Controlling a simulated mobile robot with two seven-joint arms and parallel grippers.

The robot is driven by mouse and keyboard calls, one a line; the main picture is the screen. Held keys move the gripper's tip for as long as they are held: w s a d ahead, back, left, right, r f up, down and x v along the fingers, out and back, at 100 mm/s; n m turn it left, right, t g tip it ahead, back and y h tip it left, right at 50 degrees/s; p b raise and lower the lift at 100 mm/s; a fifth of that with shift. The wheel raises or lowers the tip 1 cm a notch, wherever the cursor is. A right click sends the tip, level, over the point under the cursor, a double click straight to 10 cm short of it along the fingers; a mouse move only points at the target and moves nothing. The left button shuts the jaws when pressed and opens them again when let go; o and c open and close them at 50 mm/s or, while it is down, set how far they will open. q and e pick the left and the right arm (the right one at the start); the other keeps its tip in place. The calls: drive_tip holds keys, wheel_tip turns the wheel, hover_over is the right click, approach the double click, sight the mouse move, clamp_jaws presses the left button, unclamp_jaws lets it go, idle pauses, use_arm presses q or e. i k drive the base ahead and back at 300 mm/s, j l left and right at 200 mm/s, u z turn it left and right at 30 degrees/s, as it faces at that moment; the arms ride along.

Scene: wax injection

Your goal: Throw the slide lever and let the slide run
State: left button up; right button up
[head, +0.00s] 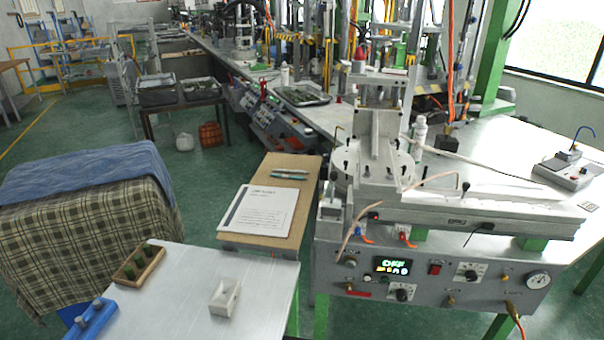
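The wax injection machine (385,130) stands at the right on a light bench. A long pale slide (490,208) runs to the right from its round base. A thin lever with a black knob (466,187) stands upright near the middle of the slide. Another black-knobbed lever (333,178) stands on a small block at the slide's left end. I cannot tell which is the slide lever. Neither of my grippers is in view.
The control panel (430,277) below has a lit display, knobs and a gauge. A grey device (568,170) sits at the right. A paper (259,210) lies on a brown board. The front table (190,290) holds a white mould (225,297) and a wooden tray (139,266).

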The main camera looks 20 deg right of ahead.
sight(333, 175)
drive_tip(key=k+l+u, duration=0.15)
drive_tip(key=k+l, duration=0.25)
drive_tip(key=l, duration=0.15)
drive_tip(key=k+l+u, duration=0.1)
drive_tip(key=l, duration=0.35)
drive_tip(key=k+l+u, duration=0.15)
drive_tip(key=l, duration=0.3)
drive_tip(key=i+l+u, duration=0.1)
drive_tip(key=l, duration=0.35)
drive_tip(key=i+l+u, duration=0.1)
drive_tip(key=l, duration=0.35)
drive_tip(key=i+l, duration=0.15)
drive_tip(key=i+l+u, duration=0.1)
drive_tip(key=l, duration=0.25)
drive_tip(key=i, duration=0.05)
